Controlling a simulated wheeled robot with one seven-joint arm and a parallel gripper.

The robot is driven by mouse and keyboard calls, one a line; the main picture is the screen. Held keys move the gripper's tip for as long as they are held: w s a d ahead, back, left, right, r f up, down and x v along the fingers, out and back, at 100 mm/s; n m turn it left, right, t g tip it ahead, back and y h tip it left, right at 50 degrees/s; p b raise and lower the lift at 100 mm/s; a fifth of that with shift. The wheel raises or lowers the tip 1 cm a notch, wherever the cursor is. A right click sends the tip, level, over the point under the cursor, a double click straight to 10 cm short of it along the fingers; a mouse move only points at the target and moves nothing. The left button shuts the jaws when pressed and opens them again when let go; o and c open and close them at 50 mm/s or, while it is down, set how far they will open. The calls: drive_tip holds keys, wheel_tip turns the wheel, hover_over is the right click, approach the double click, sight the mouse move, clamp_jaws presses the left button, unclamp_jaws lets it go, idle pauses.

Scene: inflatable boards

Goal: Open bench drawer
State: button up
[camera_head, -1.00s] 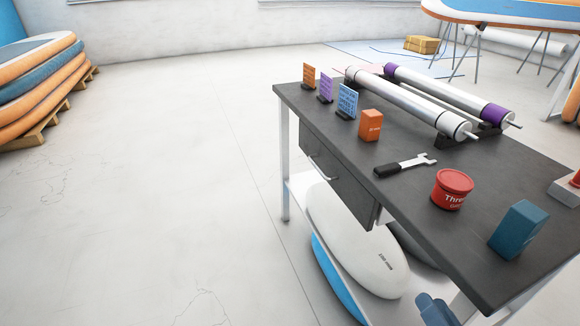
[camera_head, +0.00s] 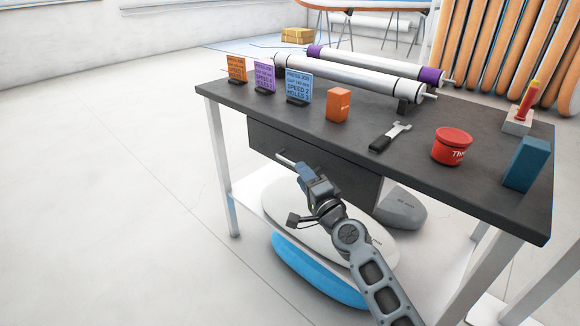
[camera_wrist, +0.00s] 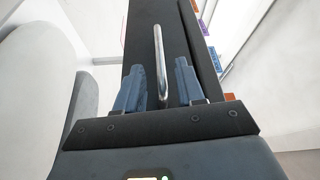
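The bench (camera_head: 470,185) has a dark top and white legs. Its dark grey drawer (camera_head: 350,188) sits under the top's front edge and looks shut. The metal bar handle (camera_head: 285,159) shows at the drawer's left part, partly hidden by my gripper (camera_head: 297,168). In the wrist view, the silver handle (camera_wrist: 160,60) runs upright between the two blue fingers of my gripper (camera_wrist: 160,85). The fingers are apart, with a gap on each side of the handle. I cannot tell exactly how deep the handle lies between them.
Floor at left is clear.

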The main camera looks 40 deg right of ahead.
drive_tip(key=shift+b+x, duration=0.3)
drive_tip(key=shift+x, duration=2.35)
drive_tip(key=shift+s, duration=0.1)
clamp_jaws()
